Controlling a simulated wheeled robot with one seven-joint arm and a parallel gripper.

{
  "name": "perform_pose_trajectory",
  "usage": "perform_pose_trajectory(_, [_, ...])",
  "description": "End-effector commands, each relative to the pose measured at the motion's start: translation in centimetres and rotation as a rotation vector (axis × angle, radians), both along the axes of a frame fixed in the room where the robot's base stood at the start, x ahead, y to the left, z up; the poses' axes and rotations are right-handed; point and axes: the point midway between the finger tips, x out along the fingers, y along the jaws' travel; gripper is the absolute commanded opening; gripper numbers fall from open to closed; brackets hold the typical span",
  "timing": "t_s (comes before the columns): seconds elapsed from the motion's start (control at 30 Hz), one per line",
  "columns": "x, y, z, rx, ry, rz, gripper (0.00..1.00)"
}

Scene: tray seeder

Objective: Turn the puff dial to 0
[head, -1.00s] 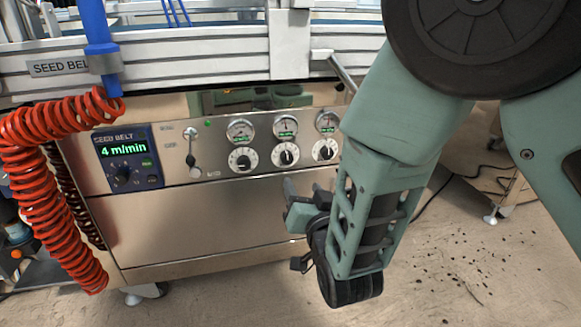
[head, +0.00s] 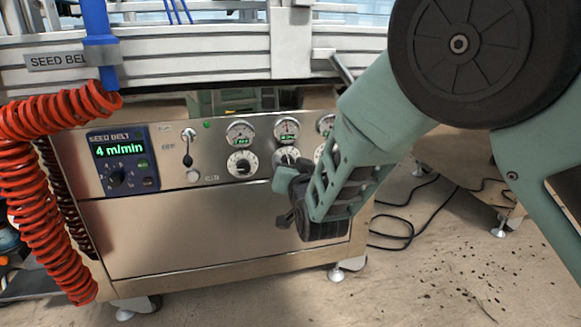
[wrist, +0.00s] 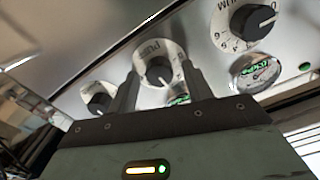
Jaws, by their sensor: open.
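The puff dial (wrist: 158,71) is the middle of three dials, a dark knob on a white scale plate marked PUFF. In the head view the puff dial (head: 284,155) is partly covered by my gripper (head: 283,178). In the wrist view my gripper (wrist: 163,88) is open and empty, with one finger on each side of the puff dial in the picture. I cannot tell whether the fingers reach around the knob or touch it. Its pointer setting is not readable.
A vacuum dial (head: 242,163) stands left of the puff dial, and a third dial (wrist: 98,98) is on its other side. Gauges (head: 240,132) sit above them. Further left are a lever (head: 189,150) and the seed belt display (head: 122,163). A red coiled hose (head: 45,200) hangs at the left.

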Motion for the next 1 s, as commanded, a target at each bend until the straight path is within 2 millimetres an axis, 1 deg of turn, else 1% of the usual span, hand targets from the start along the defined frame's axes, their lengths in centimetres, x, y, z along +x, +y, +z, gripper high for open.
perform_pose_trajectory(0.07, [-0.01, -0.01, 0.01, 0.0, 0.0, 0.0, 0.5])
perform_pose_trajectory(0.1, [-0.02, -0.02, 0.01, 0.0, 0.0, 0.0, 0.39])
perform_pose_trajectory(0.17, [-0.02, -0.02, 0.01, 0.0, 0.0, 0.0, 0.22])
perform_pose_trajectory(0.2, [-0.03, -0.02, 0.01, 0.0, 0.0, 0.0, 0.11])
perform_pose_trajectory(0.23, [-0.03, -0.02, 0.01, 0.0, 0.0, 0.0, 0.05])
perform_pose_trajectory(0.47, [-0.04, -0.02, 0.06, -0.008, -0.002, 0.0, 0.06])
perform_pose_trajectory(0.67, [-0.05, -0.01, 0.29, -0.064, -0.019, -0.001, 0.06])
perform_pose_trajectory(0.87, [-0.08, 0.02, 0.46, -0.194, -0.055, -0.001, 0.06])
perform_pose_trajectory(1.0, [-0.1, 0.04, 0.49, -0.316, -0.088, 0.0, 0.06])
